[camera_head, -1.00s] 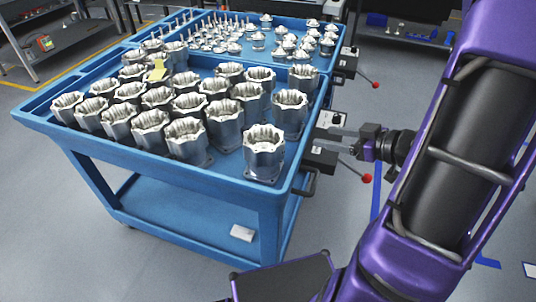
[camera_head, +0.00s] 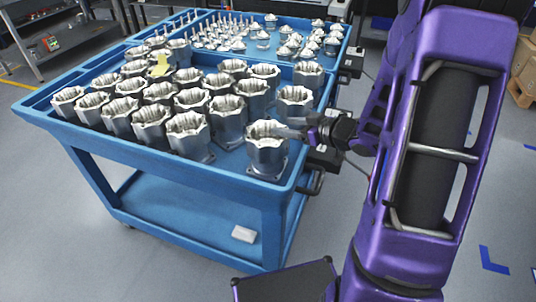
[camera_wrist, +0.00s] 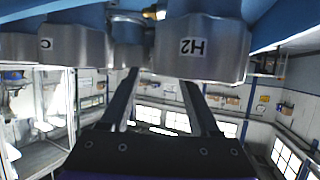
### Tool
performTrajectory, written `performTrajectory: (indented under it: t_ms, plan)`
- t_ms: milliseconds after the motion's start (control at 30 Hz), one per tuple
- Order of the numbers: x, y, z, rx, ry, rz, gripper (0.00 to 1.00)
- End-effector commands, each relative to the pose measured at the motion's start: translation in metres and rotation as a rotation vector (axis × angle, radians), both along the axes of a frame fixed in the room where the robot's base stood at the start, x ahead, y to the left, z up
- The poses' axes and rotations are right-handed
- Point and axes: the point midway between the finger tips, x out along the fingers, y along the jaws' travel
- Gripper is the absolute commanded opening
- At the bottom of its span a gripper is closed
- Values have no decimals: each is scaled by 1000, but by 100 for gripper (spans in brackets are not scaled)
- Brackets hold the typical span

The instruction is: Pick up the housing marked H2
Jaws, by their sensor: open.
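The housing marked H2 (camera_wrist: 215,50) is a grey metal cup with a white label, seen upside down in the wrist view, close by. It appears to be the front-right housing (camera_head: 266,158) on the blue cart in the head view, where its label is not readable. My gripper (camera_wrist: 160,78) is open and empty in the wrist view. Its two fingers point toward the housings, with the H2 housing above and right of the tips. In the head view my gripper (camera_head: 290,130) is at the right side of the front-right housing, overlapping its rim; contact cannot be told.
Another labelled housing (camera_wrist: 75,45) stands beside H2 in the wrist view. Several more housings (camera_head: 188,135) crowd the blue cart (camera_head: 225,181) to the left. A yellow piece (camera_head: 160,66) lies among them. Smaller metal parts (camera_head: 290,45) fill the rear section.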

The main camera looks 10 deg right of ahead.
Motion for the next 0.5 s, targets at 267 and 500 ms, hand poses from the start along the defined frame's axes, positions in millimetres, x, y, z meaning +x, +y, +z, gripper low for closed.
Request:
performTrajectory:
  t_ms: [267,500]
  plan:
    - [8,6,-4,-1,1,0,62]
    - [8,5,-4,-1,1,0,34]
